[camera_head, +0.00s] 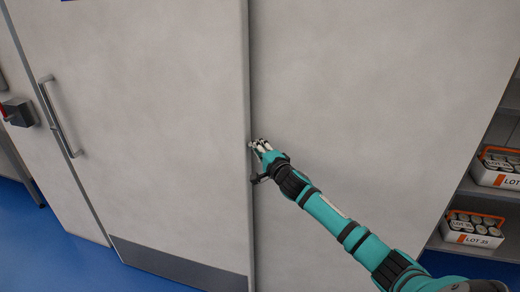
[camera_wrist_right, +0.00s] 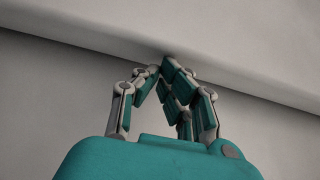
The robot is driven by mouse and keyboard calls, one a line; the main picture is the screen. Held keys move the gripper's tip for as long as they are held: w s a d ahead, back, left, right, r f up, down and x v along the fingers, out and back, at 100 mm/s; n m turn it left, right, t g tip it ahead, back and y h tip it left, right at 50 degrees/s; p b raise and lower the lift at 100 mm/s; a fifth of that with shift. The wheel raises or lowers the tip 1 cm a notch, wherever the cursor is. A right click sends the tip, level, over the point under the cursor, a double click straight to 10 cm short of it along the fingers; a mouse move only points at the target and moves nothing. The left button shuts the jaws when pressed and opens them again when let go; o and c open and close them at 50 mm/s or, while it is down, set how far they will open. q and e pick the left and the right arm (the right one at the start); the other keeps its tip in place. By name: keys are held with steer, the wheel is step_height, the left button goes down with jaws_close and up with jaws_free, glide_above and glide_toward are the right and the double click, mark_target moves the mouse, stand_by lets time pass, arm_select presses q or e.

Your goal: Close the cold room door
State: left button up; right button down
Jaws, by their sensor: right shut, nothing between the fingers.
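The cold room door (camera_head: 160,120) is a pale grey panel with a dark kick plate along its bottom. A vertical metal bar handle (camera_head: 60,117) is on its left part. The door's right edge stands in front of the pale wall panel (camera_head: 370,90). My right gripper (camera_head: 256,146) is at that edge, about mid-height, far from the handle. In the right wrist view its fingers (camera_wrist_right: 160,72) are closed together and empty, with the tips at the edge of the pale panel; I cannot tell whether they press on it. My left gripper is not in view.
Shelves at the right hold white carriers, one (camera_head: 497,170) above another (camera_head: 473,229), both with orange handles and jars. A dark box with a red part (camera_head: 18,111) is on the left wall. Blue floor (camera_head: 50,250) is clear in front of the door.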

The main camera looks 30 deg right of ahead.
mark_target(196, 141)
steer(key=w+a+b, duration=0.1)
steer(key=w+a, duration=0.1)
steer(key=w, duration=0.1)
steer(key=w+a+b, duration=0.2)
steer(key=a, duration=0.1)
steer(key=w+a+b, duration=0.1)
steer(key=w+a, duration=0.1)
steer(key=w, duration=0.1)
steer(key=shift+w+a+f, duration=0.35)
steer(key=shift+a+f, duration=0.05)
steer(key=w+a+b, duration=0.5)
steer(key=w+a, duration=0.1)
steer(key=shift+w+a+b, duration=0.15)
steer(key=shift+w+b, duration=0.15)
steer(key=shift+w, duration=0.1)
steer(key=shift+w+a+r+b, duration=0.25)
steer(key=shift+w+b, duration=0.35)
steer(key=shift+b, duration=0.05)
steer(key=shift+d, duration=0.1)
